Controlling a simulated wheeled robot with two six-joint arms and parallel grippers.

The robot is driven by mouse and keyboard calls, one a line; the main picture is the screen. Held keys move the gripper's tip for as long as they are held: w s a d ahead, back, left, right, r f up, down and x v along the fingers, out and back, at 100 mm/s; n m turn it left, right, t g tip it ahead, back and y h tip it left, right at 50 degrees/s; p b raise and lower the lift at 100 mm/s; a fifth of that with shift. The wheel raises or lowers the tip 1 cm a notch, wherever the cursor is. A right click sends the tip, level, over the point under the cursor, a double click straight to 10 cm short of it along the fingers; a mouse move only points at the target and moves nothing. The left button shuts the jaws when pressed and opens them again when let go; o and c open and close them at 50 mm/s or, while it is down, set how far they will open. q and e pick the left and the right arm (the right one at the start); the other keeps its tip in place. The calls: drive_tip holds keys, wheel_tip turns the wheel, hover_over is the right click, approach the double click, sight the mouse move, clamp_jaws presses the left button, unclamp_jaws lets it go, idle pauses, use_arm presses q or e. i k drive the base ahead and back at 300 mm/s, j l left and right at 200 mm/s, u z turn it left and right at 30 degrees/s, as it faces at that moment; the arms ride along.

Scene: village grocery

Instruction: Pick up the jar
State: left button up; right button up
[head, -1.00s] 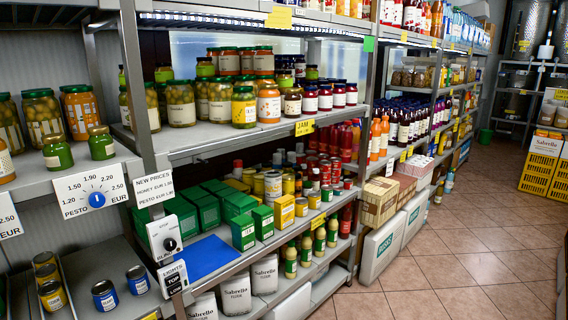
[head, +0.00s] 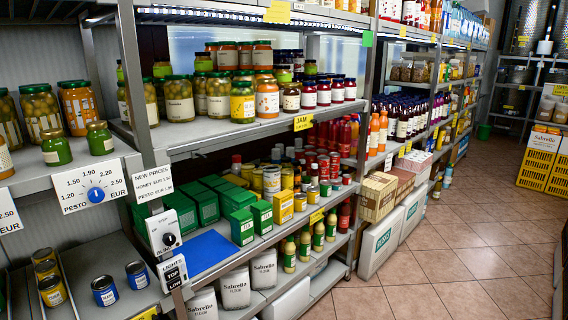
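Several jars stand on the shelves in the head view, and I cannot tell which one the task means. On the middle unit's upper shelf are a large olive jar (head: 179,99), an orange jar (head: 267,99), a green-lidded yellow jar (head: 243,102) and small dark red jars (head: 323,93) near the JAM tag. On the left shelf are two small green pesto jars (head: 56,147) (head: 99,140), a large olive jar (head: 40,110) and an orange jar (head: 77,108). Neither gripper is in view.
A grey post (head: 135,75) stands between the left and middle shelf units. A pesto price dial (head: 96,195), a blind switch (head: 166,232) and a lights switch (head: 172,272) are mounted in front. The tiled aisle floor (head: 440,240) on the right is clear.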

sight(56, 148)
drive_tip(key=u, duration=1.25)
drive_tip(key=j, duration=0.2)
drive_tip(key=i, duration=0.05)
